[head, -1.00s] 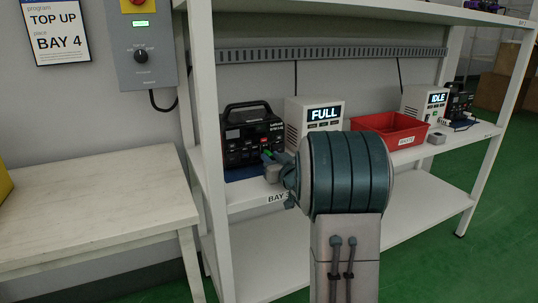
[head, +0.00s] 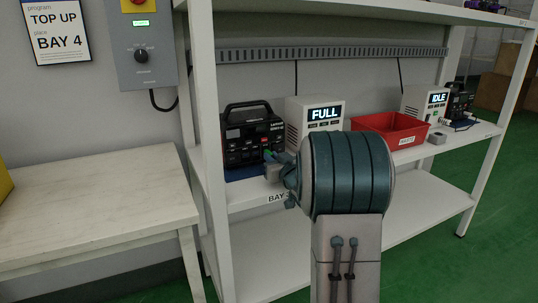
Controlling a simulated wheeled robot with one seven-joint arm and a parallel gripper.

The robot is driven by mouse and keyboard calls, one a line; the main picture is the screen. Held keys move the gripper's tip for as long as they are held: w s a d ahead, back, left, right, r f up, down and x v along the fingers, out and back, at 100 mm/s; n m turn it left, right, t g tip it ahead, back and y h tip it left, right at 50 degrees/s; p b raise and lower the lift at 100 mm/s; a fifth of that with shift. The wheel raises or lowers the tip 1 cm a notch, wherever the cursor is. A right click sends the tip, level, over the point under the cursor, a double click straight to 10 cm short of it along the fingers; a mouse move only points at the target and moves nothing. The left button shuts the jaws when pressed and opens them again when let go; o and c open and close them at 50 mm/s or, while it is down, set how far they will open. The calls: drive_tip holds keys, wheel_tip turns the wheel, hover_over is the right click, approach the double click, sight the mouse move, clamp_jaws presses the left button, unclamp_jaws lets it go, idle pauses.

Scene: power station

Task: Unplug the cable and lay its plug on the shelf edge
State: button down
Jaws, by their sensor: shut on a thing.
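A black power station (head: 251,137) with a carry handle stands on a blue mat at the left end of the middle shelf. My gripper (head: 272,160) is at its lower right front, shut on a small plug that is mostly hidden by the fingers. A bit of green shows at the fingertips. I cannot tell whether the plug is still in the socket. The shelf edge (head: 240,203) runs in front, just below my gripper, with a partly hidden "BAY 3" style label. The cable itself is hidden behind my arm.
A charger reading "FULL" (head: 318,117) stands right of the power station. A red tray (head: 391,131) labelled waste is further right, before a charger reading "IDLE" (head: 424,104) and another black unit (head: 459,101). A pale table (head: 95,205) stands at left; a wall control box (head: 139,50) hangs above.

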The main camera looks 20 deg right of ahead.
drive_tip(key=shift+s, duration=0.2)
drive_tip(key=shift+s+d+b, duration=0.1)
drive_tip(key=shift+s+b, duration=0.25)
drive_tip(key=shift+s, duration=1.5)
drive_tip(key=shift+s, duration=0.15)
drive_tip(key=shift+s+d, duration=0.1)
drive_tip(key=shift+s, duration=2.2)
drive_tip(key=shift+f+b, duration=1.8)
drive_tip(key=shift+f, duration=0.05)
drive_tip(key=c, duration=1.3)
unclamp_jaws()
drive_tip(key=shift+c, duration=0.2)
